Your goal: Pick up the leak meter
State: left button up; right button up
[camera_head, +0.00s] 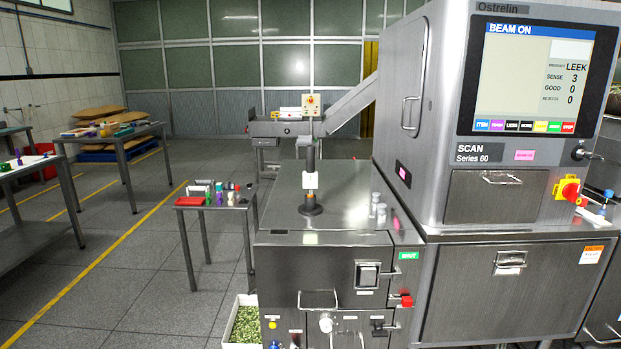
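No gripper of mine shows in the head view. I cannot tell for sure which thing is the leak meter. Small items stand on the little side table (246,203) left of the steel cabinet: a red block (189,201), a green one (219,192), a purple one (208,199) and a white one (231,198). They are too small to name. On the cabinet top (270,215) stands a dark post (311,155) with a white block on it and a round black base.
The large scanner (455,110) with a lit screen (530,80) reading "BEAM ON" fills the right. A white bin (228,346) of green pieces sits on the floor left of the cabinet. Tables (125,150) stand at the left. The floor (120,265) between is clear.

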aim_at(310, 176)
jog(key=z, duration=0.65)
jog(key=j+z, duration=0.2)
jog(key=z, duration=0.15)
jog(key=i+j+z, duration=0.1)
jog(key=z, duration=0.25)
jog(key=j+z, duration=0.6)
jog(key=k+j+z, duration=0.25)
jog(key=j, duration=0.2)
jog(key=k+j+z, duration=0.1)
jog(key=j, duration=0.3)
jog(key=k+j+z, duration=0.15)
jog(key=j, duration=0.3)
jog(key=i, duration=0.05)
